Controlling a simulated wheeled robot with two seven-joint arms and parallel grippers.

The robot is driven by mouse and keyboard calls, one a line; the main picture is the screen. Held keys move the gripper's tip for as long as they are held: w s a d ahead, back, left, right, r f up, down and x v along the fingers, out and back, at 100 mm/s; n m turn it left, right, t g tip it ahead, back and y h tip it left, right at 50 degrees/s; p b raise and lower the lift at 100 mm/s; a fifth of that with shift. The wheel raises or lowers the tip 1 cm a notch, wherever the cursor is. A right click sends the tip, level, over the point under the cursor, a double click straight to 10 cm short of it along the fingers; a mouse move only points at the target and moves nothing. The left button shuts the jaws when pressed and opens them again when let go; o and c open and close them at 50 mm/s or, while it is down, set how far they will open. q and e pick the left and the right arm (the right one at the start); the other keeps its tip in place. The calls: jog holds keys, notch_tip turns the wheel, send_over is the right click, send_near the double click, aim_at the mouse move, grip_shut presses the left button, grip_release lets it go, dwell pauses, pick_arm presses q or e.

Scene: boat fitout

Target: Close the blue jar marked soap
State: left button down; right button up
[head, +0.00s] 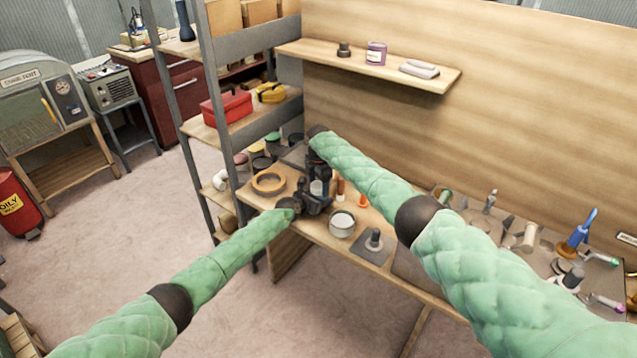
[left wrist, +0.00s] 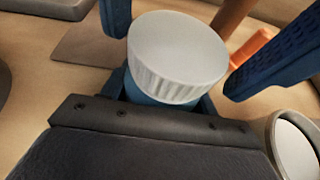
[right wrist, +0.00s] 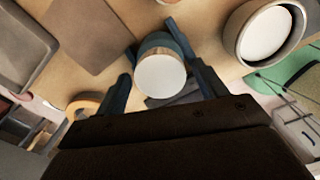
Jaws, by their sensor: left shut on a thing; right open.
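The jar has a blue body (left wrist: 150,97) with a white ribbed lid (left wrist: 177,55) resting on top. How tightly the lid sits is not clear, and no soap mark is visible. The lid also shows end-on in the right wrist view (right wrist: 160,76), and small and partly blocked in the head view (head: 316,187). My left gripper (head: 314,200) is shut on the jar's body. My right gripper (right wrist: 163,85) is open, with one finger on each side of the lid and gaps between.
A pot with white contents (head: 342,224) stands close beside the jar. A tape ring (head: 268,182) lies to the left on the bench. Orange-tipped items (head: 362,200) stand just right of the grippers. A dark plate with a knob (head: 374,242) lies farther right. Shelving (head: 208,130) rises behind left.

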jog(key=c, duration=1)
jog(key=shift+m, duration=1.6)
jog(key=o, duration=1.1)
jog(key=shift+r, duration=2.25)
jog(key=shift+c, duration=0.5)
